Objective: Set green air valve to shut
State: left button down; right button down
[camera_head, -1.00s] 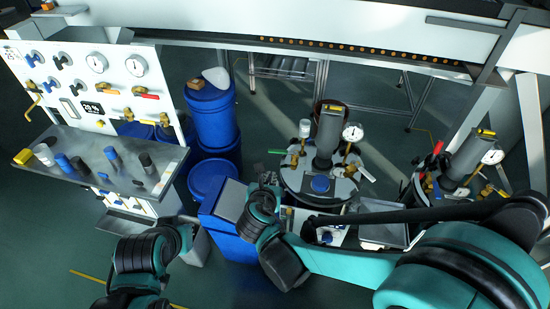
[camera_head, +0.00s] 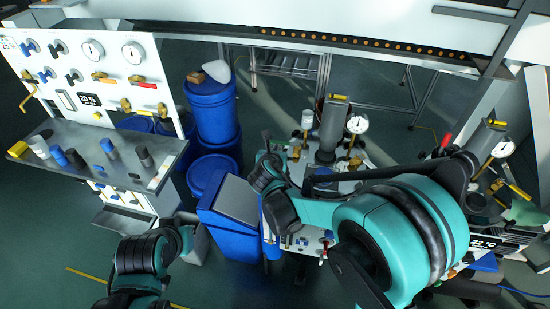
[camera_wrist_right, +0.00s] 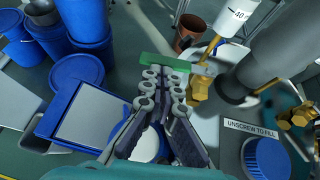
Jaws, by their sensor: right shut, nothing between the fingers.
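The green air valve shows in the right wrist view as a flat green handle (camera_wrist_right: 160,62) beside a brass body (camera_wrist_right: 199,88) on the vessel lid. The handle lies crosswise in that view, just beyond my fingertips. My right gripper (camera_wrist_right: 164,82) is shut with nothing between its fingers; I cannot tell whether the tips touch the handle. In the head view my right gripper (camera_head: 267,143) is at the left side of the near vessel, and I cannot make out the green handle there. My left gripper (camera_head: 188,222) is low at left, its fingers unclear.
A pressure gauge (camera_head: 357,124) and a grey cylinder (camera_head: 332,125) stand on the vessel lid. Blue drums (camera_head: 212,110) and a blue bin (camera_head: 228,225) stand left of the vessel. A wall panel (camera_head: 95,65) with valves and a shelf (camera_head: 125,160) is at far left.

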jog(key=shift+w, duration=0.1)
jog(key=shift+w+r, duration=0.1)
jog(key=shift+w, duration=0.7)
